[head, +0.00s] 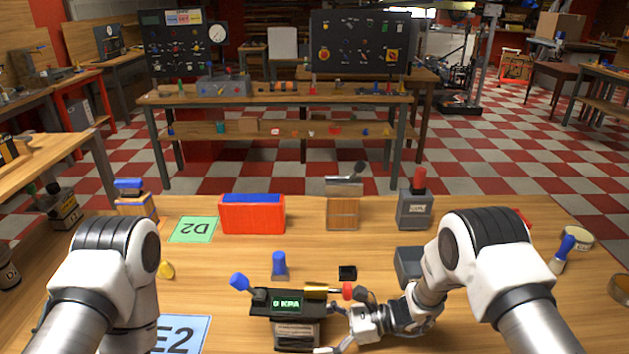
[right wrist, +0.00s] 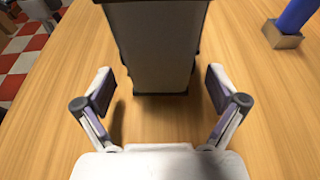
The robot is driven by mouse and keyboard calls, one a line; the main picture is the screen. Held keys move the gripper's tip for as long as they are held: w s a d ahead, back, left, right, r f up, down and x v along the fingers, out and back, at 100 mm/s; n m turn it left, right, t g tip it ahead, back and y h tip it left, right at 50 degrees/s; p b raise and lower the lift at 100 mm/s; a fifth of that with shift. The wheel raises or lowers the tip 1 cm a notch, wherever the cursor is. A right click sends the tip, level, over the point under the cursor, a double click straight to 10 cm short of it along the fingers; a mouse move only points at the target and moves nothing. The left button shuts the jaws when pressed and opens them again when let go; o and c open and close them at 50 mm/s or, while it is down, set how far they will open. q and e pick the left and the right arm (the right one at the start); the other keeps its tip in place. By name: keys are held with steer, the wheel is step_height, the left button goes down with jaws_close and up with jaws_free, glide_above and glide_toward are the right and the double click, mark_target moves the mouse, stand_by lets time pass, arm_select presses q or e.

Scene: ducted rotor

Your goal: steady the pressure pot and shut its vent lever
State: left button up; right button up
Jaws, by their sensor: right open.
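The pressure pot (head: 296,331) stands upright near the front middle of the table, with a dark top and a green display reading 0 KPA. A lever with a blue knob (head: 239,282) sticks out at its left. A yellow bar with a red tip (head: 330,291) lies across its top right; which is the vent lever I cannot tell. My right gripper (head: 328,331) is at the pot's right side, open. In the right wrist view, the open fingers (right wrist: 160,88) face a grey body (right wrist: 155,45), with gaps on both sides. My left gripper is out of view.
Behind the pot are a blue-topped piece (head: 280,266) and a small black block (head: 347,272). A grey box (head: 409,266) stands close to my right arm. A blue E2 card (head: 184,332) lies left.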

steer(key=shift+x, duration=0.75)
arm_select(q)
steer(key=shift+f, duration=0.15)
arm_select(e)
steer(key=shift+s, duration=0.1)
steer(key=c, duration=1.1)
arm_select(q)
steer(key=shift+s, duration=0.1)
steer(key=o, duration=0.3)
